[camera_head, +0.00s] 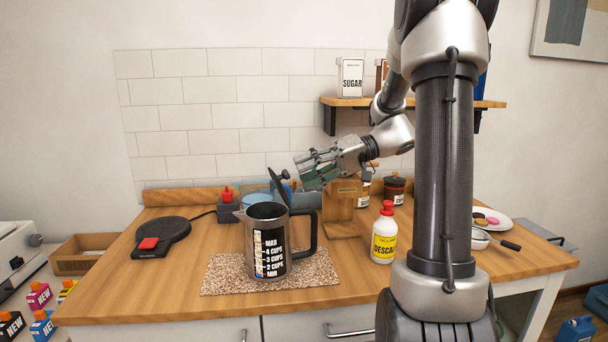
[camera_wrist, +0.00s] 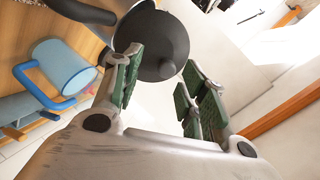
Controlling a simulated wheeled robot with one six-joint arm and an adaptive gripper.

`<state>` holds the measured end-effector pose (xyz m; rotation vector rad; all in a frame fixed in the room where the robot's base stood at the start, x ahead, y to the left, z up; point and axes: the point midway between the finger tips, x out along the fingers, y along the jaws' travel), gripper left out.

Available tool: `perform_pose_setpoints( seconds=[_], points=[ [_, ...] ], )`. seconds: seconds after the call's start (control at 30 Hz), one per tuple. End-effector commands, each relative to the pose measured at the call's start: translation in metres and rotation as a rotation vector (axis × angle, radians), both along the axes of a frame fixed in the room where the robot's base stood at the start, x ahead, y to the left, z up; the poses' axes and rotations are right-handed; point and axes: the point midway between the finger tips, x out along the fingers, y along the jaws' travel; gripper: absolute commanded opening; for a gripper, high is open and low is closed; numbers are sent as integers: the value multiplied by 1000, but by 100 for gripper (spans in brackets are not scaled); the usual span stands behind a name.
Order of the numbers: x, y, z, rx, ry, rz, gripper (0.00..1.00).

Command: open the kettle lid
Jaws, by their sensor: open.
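The kettle (camera_head: 256,250) is a grey metal jug with a black handle and a black level panel, standing upright on a speckled mat (camera_head: 222,284). Its dark lid (camera_head: 278,186) is tilted up at the handle side, and the kettle's mouth shows open. My gripper (camera_head: 300,170) is above and to the right of the lid, with its green-padded fingers apart and empty. In the wrist view the round dark lid (camera_wrist: 158,38) shows just beyond my open fingers. I cannot tell whether a finger touches it.
A white descaler bottle (camera_head: 384,238) with a red cap stands right of the kettle. A wooden stand (camera_head: 340,220) and a blue mug (camera_wrist: 62,68) are behind. The black round base (camera_head: 163,231) is at left. A shelf (camera_head: 350,102) hangs above.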

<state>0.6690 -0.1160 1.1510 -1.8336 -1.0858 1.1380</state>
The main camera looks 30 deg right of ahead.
Motion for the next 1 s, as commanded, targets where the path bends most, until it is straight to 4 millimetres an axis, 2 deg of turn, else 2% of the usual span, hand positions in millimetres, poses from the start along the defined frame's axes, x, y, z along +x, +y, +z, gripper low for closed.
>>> perform_pose_setpoints(
  seconds=[0.3,0.5,0.87,1.0],
  points=[
    [-18,-64,22,-1,0,-3,43],
    [-25,-90,30,0,3,-1,43],
    [-28,-96,33,-1,4,0,43],
    [-29,-87,31,-25,-1,47,17]
  ],
)
